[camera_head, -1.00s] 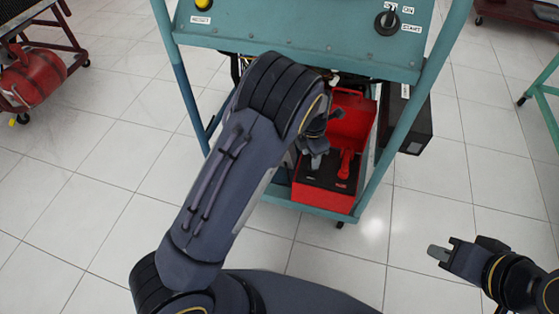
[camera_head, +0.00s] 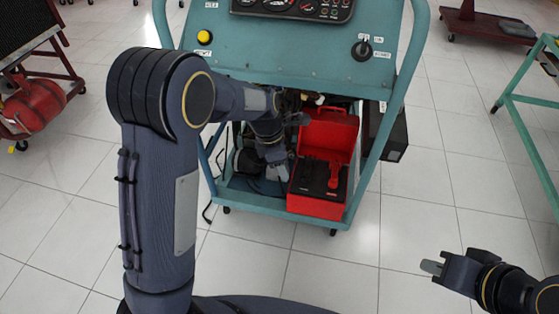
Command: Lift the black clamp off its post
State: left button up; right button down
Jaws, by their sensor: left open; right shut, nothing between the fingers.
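A red box (camera_head: 316,208) with its lid raised stands on the lower shelf of the teal stand. Its black top (camera_head: 310,180) carries a red clamp-like part (camera_head: 334,175) on the right. I cannot make out the black clamp or its post against the dark top. My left gripper (camera_head: 278,172) is open, just left of the red box, with its light grey fingers pointing down. I see nothing held in it. My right gripper (camera_head: 432,267) is shut and empty, over the floor at the lower right, well away from the box.
The teal stand's panel (camera_head: 290,50) overhangs the box, and its right leg (camera_head: 385,130) rises beside it. A black case (camera_head: 393,140) hangs at the right. Dark parts and cables lie on the shelf left of the box.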

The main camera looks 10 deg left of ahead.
pick_arm(q)
jog(key=shift+s+a+r, duration=0.15)
jog(key=shift+s+r, duration=0.1)
jog(key=shift+r, duration=0.25)
jog(key=s+a+r+m+t+h, duration=0.1)
jog(key=s+a+r+m, duration=0.35)
jog(key=s+r, duration=0.2)
jog(key=s+a+r+m+t+h, duration=0.1)
jog(key=s+a+r+m+t, duration=0.15)
jog(key=s+r+m, duration=0.4)
jog(key=s+a+m+t+y, duration=0.1)
jog(key=s+a+m+t, duration=0.1)
jog(key=s+m, duration=0.95)
notch_tip(320, 180, up, 22)
jog(key=s+n+p, duration=0.1)
jog(key=n+p, duration=0.1)
jog(key=p, duration=2)
jog(key=shift+d+f, duration=0.15)
jog(key=shift+f, duration=0.05)
